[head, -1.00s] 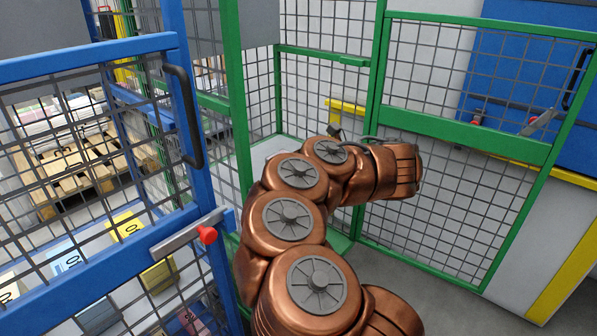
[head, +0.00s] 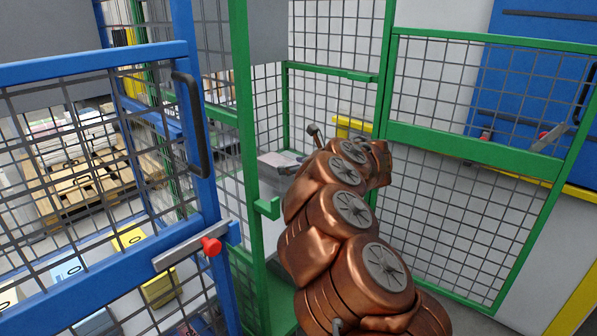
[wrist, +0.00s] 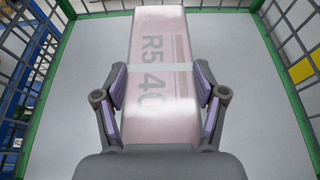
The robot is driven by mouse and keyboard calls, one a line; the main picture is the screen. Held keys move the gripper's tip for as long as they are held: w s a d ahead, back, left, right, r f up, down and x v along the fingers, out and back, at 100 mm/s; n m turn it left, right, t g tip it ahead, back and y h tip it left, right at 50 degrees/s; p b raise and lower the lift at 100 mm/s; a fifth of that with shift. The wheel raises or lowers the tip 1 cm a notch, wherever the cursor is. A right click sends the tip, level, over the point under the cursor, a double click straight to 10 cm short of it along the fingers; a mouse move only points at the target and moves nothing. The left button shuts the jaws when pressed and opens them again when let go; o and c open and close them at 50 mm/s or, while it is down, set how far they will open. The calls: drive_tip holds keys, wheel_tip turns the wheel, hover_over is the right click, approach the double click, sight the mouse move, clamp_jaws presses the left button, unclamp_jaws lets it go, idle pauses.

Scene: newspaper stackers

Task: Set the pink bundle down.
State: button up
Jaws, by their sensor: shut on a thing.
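The pink bundle (wrist: 163,40) is a pale pink block with a light strap around it and the marking "R540". In the wrist view it lies lengthwise between the pads of my gripper (wrist: 160,88), which is shut on its two sides. A light grey surface (wrist: 255,80) with green edges lies beneath it. I cannot tell whether the bundle touches this surface. In the head view a pinkish patch of the bundle (head: 276,159) shows inside the green cage, left of my arm. My arm hides most of the gripper there.
Green mesh panels (head: 470,150) enclose the cage on the back and right. A blue mesh gate (head: 110,240) with a red-knobbed latch (head: 211,246) stands at the left. Behind it are a wooden pallet (head: 85,190) and yellow and blue boxes. A green post (head: 245,110) stands close to my arm.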

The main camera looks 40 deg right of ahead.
drive_tip(key=shift+w+d, duration=0.1)
drive_tip(key=shift+w, duration=0.5)
drive_tip(key=shift+f+b, duration=0.8)
drive_tip(key=shift+f, duration=0.85)
drive_tip(key=shift+f, duration=0.1)
drive_tip(key=o, duration=1.8)
drive_tip(key=shift+f, duration=0.1)
drive_tip(key=shift+s+r, duration=0.1)
drive_tip(key=shift+r, duration=0.1)
drive_tip(key=p+v, duration=0.3)
drive_tip(key=v, duration=0.8)
drive_tip(key=shift+s, duration=0.45)
